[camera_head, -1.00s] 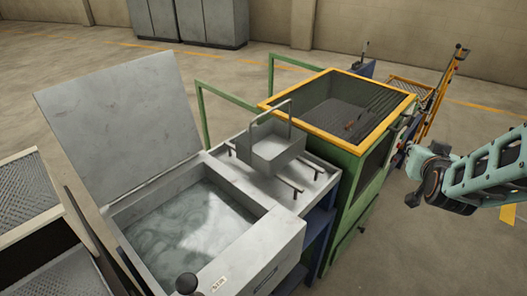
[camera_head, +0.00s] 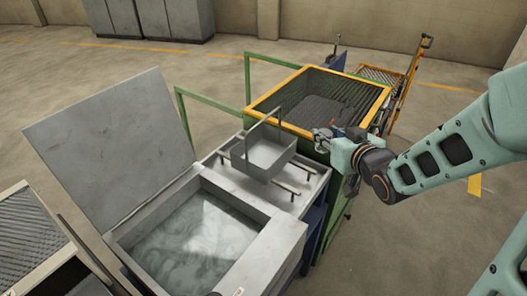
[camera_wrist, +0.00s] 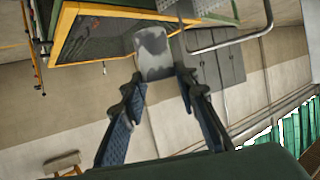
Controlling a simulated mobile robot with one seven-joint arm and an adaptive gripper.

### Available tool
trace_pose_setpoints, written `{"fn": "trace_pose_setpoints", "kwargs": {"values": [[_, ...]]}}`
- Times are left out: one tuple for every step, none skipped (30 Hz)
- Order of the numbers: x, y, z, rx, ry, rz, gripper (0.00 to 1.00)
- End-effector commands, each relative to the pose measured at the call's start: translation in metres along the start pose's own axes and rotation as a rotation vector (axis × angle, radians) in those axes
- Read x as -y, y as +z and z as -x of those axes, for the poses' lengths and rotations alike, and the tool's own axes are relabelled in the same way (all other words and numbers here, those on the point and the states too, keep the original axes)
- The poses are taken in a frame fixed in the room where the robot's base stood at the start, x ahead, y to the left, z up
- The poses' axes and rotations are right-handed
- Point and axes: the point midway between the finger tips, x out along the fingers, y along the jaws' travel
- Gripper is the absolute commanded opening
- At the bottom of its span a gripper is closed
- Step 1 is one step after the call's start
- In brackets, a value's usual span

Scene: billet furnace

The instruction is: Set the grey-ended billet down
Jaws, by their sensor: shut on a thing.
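The billet (camera_wrist: 152,52) shows in the wrist view as a mottled grey block with a rounded outline. It sits between the tips of my gripper (camera_wrist: 162,78), which is shut on it, and is held up off any surface. In the head view my gripper (camera_head: 324,140) is at the near right corner of the yellow-rimmed green bin, beside the grey basket. The billet is too small and partly hidden there to make out clearly.
The grey basket (camera_head: 263,157) with a tall handle stands on a bench with rails (camera_head: 285,185). The yellow-rimmed green bin (camera_head: 262,112) is behind it. An open-lidded tank (camera_head: 123,238) of liquid is at front left. Open floor lies to the right.

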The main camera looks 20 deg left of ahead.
Motion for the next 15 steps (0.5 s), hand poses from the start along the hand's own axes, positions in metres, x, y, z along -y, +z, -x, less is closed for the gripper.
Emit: {"fn": "trace_pose_setpoints", "kwargs": {"values": [[0.013, -0.010, 0.006, -0.001, -0.039, 0.013, 0.00], [0.021, -0.011, 0.008, 0.000, -0.062, 0.020, 0.00], [0.030, -0.012, 0.010, 0.001, -0.089, 0.028, 0.00], [0.036, -0.012, 0.011, 0.002, -0.108, 0.034, 0.00], [0.041, -0.013, 0.013, 0.003, -0.124, 0.039, 0.00], [0.047, -0.012, 0.015, 0.005, -0.141, 0.044, 0.00], [0.051, -0.012, 0.016, 0.006, -0.152, 0.047, 0.00], [0.054, -0.012, 0.016, 0.007, -0.161, 0.049, 0.00], [0.058, -0.011, 0.016, 0.007, -0.170, 0.051, 0.00], [0.060, -0.010, 0.014, 0.008, -0.176, 0.053, 0.00], [0.061, -0.009, 0.012, 0.007, -0.179, 0.055, 0.00], [0.063, -0.008, 0.008, 0.006, -0.182, 0.056, 0.00], [0.064, -0.007, 0.004, 0.006, -0.183, 0.056, 0.00], [0.066, -0.005, -0.001, 0.006, -0.182, 0.056, 0.00], [0.068, -0.004, -0.008, 0.005, -0.183, 0.057, 0.00]]}}
